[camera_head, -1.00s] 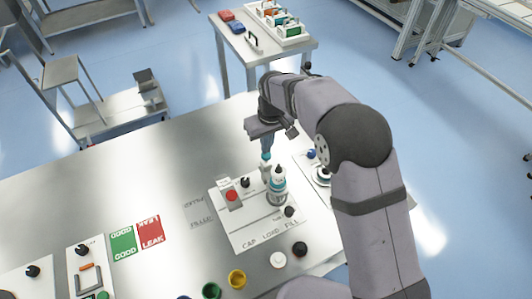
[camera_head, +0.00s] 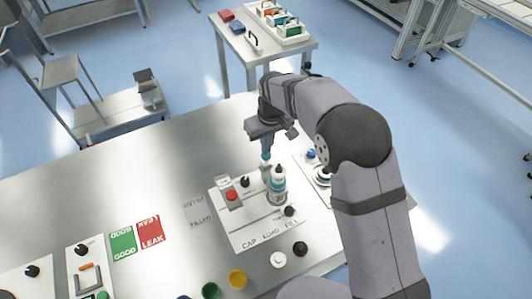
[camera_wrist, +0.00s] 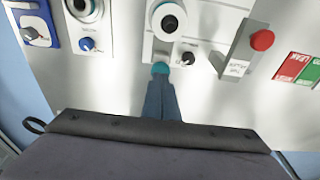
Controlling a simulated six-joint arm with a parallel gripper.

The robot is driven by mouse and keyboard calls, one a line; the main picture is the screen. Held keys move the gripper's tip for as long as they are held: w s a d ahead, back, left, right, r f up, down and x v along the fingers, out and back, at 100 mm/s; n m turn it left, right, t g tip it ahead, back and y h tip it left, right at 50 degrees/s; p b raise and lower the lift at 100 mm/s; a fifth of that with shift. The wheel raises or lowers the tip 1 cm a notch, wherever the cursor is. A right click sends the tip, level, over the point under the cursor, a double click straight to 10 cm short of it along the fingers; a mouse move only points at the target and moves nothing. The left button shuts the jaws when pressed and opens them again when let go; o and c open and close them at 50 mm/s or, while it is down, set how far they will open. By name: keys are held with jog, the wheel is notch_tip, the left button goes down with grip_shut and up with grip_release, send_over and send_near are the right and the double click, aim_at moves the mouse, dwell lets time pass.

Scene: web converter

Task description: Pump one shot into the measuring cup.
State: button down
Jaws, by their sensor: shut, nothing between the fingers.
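A white bottle with a teal band (camera_head: 278,184) stands upright on a white plate marked CAP, LOAD, FILL (camera_head: 247,236). My gripper (camera_head: 265,158) points down just behind and left of the bottle's top. Its fingers are together and empty, with teal at the tips; they also show in the wrist view (camera_wrist: 161,70). There the tips are near a round white-rimmed piece with a dark centre (camera_wrist: 169,22). I cannot tell whether they touch anything. I cannot clearly make out a measuring cup or a pump head.
A red button on a box (camera_head: 231,195) and black knobs (camera_head: 289,211) are close by. A second station with a blue knob (camera_head: 311,154) is partly behind my arm. Green and red cards (camera_head: 123,243) lie to the left. Bare table lies behind the plate.

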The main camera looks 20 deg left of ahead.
jog(key=shift+f+b, duration=0.75)
jog(key=shift+f, duration=0.75)
jog(key=shift+r, duration=0.2)
jog(key=shift+r+p, duration=1.25)
jog(key=shift+r, duration=0.35)
notch_tip(320, 180, up, 6)
jog(key=p, duration=0.4)
jog(key=shift+p, duration=0.35)
